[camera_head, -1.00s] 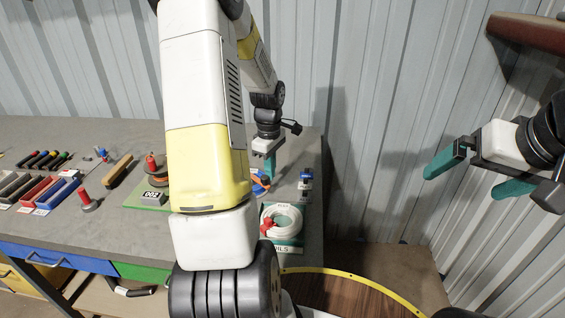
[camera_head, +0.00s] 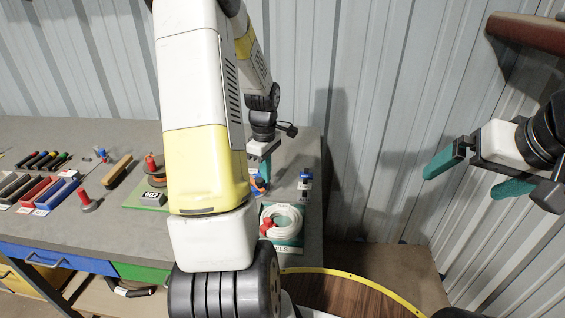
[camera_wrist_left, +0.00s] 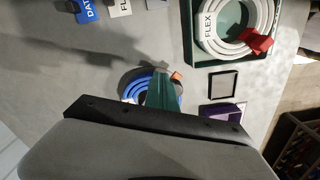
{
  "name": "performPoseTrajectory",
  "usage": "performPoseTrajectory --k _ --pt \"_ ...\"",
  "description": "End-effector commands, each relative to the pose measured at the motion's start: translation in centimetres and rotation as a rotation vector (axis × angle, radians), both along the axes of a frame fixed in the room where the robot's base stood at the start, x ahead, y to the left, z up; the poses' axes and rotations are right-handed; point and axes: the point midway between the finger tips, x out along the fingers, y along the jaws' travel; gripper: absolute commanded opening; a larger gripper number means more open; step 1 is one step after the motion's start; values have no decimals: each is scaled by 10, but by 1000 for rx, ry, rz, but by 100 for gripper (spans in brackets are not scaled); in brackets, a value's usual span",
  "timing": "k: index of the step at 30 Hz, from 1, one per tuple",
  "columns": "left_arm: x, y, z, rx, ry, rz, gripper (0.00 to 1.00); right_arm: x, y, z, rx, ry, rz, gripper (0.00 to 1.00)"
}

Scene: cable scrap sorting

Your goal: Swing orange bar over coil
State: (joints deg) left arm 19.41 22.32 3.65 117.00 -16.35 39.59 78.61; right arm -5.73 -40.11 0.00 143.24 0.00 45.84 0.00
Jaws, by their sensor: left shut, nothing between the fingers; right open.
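A blue coil (camera_wrist_left: 131,86) lies on the grey bench, partly hidden by my left gripper's green fingers in the left wrist view. A small orange piece (camera_wrist_left: 177,76), seemingly part of the orange bar, shows just beside the fingers at the coil; the rest is hidden. In the head view, blue and orange bits of it (camera_head: 258,184) show just below my left gripper (camera_head: 265,175). That gripper is shut and empty, fingers pointing down at the coil; I cannot tell whether they touch the bar. My right gripper (camera_head: 466,180) is open and empty, off the bench at the right.
A white coil (camera_head: 284,221) with a red clip sits on a green tray in front of the left gripper. Trays (camera_head: 50,192) and a red-topped post (camera_head: 85,199) are at the left.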

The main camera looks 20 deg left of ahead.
Motion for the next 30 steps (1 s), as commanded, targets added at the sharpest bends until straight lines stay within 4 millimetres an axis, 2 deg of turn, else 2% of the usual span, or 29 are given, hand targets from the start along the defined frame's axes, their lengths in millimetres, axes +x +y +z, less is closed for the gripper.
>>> performPoseTrajectory --k 7,21,30 --pt "6 -3 6 0 -4 0 0 0 0 0 0 0 0 100" --pt "7 -4 57 0 -6 -1 0 0 0 0 0 0 0 100" --pt "7 -4 61 -1 -5 -2 0 0 0 0 0 0 0 100"
